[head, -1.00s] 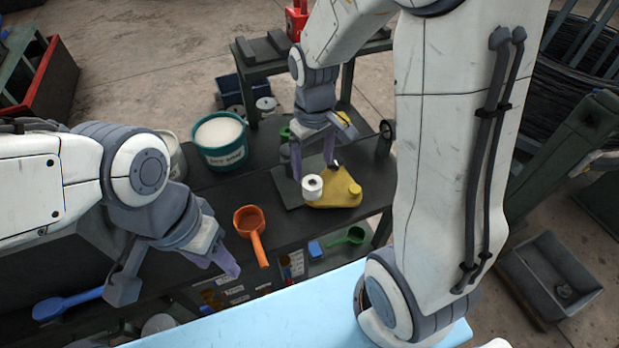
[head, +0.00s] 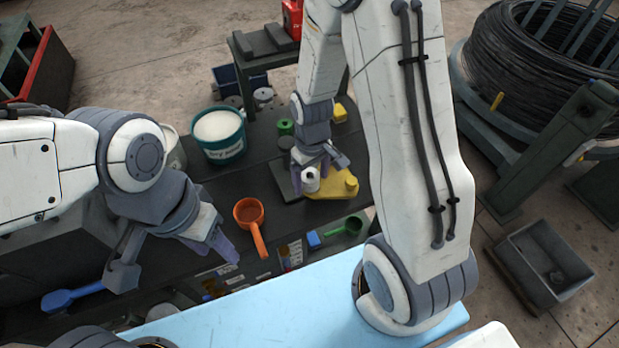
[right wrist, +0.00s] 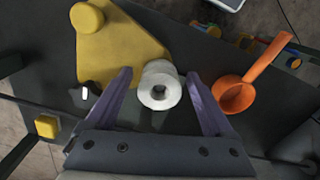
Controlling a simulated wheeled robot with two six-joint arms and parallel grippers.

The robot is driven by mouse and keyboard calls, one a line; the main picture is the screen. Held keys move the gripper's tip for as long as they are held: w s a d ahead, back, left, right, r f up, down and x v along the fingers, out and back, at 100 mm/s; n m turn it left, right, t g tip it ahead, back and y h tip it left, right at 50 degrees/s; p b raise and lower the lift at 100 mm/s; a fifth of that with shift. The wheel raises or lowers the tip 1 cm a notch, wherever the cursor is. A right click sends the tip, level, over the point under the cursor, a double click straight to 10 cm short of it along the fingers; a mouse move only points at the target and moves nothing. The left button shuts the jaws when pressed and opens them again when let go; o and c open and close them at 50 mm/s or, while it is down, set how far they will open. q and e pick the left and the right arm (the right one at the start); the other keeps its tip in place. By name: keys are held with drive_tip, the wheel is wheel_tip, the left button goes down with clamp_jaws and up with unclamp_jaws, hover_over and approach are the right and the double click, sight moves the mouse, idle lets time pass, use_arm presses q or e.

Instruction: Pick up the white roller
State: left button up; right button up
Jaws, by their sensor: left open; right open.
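The white roller (head: 310,181) stands on the dark bench beside a yellow plate. In the right wrist view the white roller (right wrist: 159,85) shows its round end with a dark hole, lying between the two purple fingers. My right gripper (head: 321,172) is open around or just above the roller; I cannot tell whether a finger touches it. Its fingers also show in the right wrist view (right wrist: 163,95), with a gap on each side of the roller. My left gripper (head: 222,254) is open and empty at the bench's front left, away from the roller.
The yellow plate (head: 335,187) with a raised knob lies right of the roller. An orange scoop (head: 250,213) lies to the left, its handle toward the front. A teal bucket (head: 221,144) stands behind it. A green cylinder (head: 286,127) and a yellow block (head: 340,113) are farther back.

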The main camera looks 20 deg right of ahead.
clamp_jaws()
drive_tip(key=shift+r, duration=0.1)
